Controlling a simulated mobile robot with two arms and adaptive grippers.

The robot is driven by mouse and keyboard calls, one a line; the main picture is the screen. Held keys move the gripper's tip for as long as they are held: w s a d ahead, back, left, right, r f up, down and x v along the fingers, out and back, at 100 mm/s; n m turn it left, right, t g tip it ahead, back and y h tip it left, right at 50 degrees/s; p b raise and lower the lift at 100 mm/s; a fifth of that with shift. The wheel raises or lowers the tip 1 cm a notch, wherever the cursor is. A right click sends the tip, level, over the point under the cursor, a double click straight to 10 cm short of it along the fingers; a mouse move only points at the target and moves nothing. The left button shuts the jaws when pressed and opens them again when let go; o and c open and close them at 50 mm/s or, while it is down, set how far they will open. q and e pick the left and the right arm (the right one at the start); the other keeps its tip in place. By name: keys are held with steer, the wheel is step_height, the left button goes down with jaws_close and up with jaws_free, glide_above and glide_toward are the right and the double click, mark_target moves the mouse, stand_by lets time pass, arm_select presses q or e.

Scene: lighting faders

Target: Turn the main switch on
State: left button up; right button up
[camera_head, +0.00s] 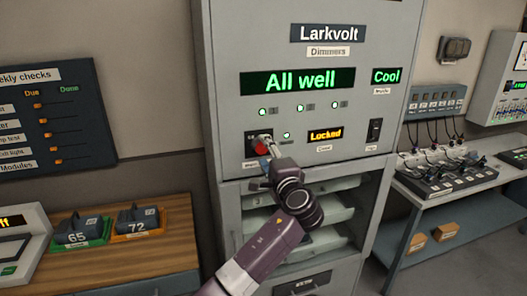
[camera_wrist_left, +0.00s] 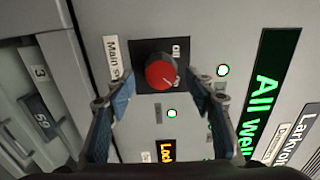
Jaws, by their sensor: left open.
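The main switch is a round red knob (camera_head: 261,148) on a black plate, on the front of the grey Larkvolt dimmer cabinet (camera_head: 225,110). In the left wrist view the knob (camera_wrist_left: 160,74) sits between my open fingers, with a partly covered "Main" label (camera_wrist_left: 113,62) beside it. My left gripper (camera_head: 269,151) is open in front of the switch, one finger on each side. I cannot tell whether the fingers touch it. My right gripper is not in view.
The cabinet displays read "All well" (camera_head: 297,81), "Cool" (camera_head: 386,76) and "Locked" (camera_head: 325,134). A black rocker switch (camera_head: 374,130) is at the right. Open shelves (camera_head: 330,215) lie below. A wooden counter (camera_head: 165,235) stands left, and a bench with cabled units (camera_head: 460,175) right.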

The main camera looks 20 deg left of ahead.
arm_select(q)
steer(key=v, duration=1)
steer(key=shift+s+d, duration=0.1)
step_height(320, 180, down, 40)
steer(key=s+m+g+h+b, duration=0.2)
steer(key=s+g+h+b, duration=0.1)
steer(key=g+h, duration=0.25)
steer(key=s+a+f+n+g+h+b, duration=0.1)
steer(key=s+f, duration=0.3)
steer(key=f, duration=0.5)
steer(key=s+f+n+g+h+b, duration=0.1)
steer(key=s+f, duration=0.4)
steer(key=f, duration=0.3)
steer(key=s+a+f+n+g+h+b, duration=0.2)
steer(key=s+f+n+g, duration=0.1)
steer(key=s+f, duration=1.5)
steer(key=s+a+f+n+g, duration=0.1)
steer(key=s+f+n, duration=0.1)
steer(key=s, duration=0.7)
steer(key=s+a+f+n+g+b, duration=0.1)
steer(key=s+f, duration=0.4)
steer(key=s, duration=0.5)
steer(key=s+a+f+n+g+b, duration=0.1)
steer(key=s+a+f+n, duration=0.2)
steer(key=s, duration=0.7)
steer(key=shift+f, duration=0.6)
steer(key=shift+s+g+h, duration=0.1)
steer(key=shift+g+h, duration=0.15)
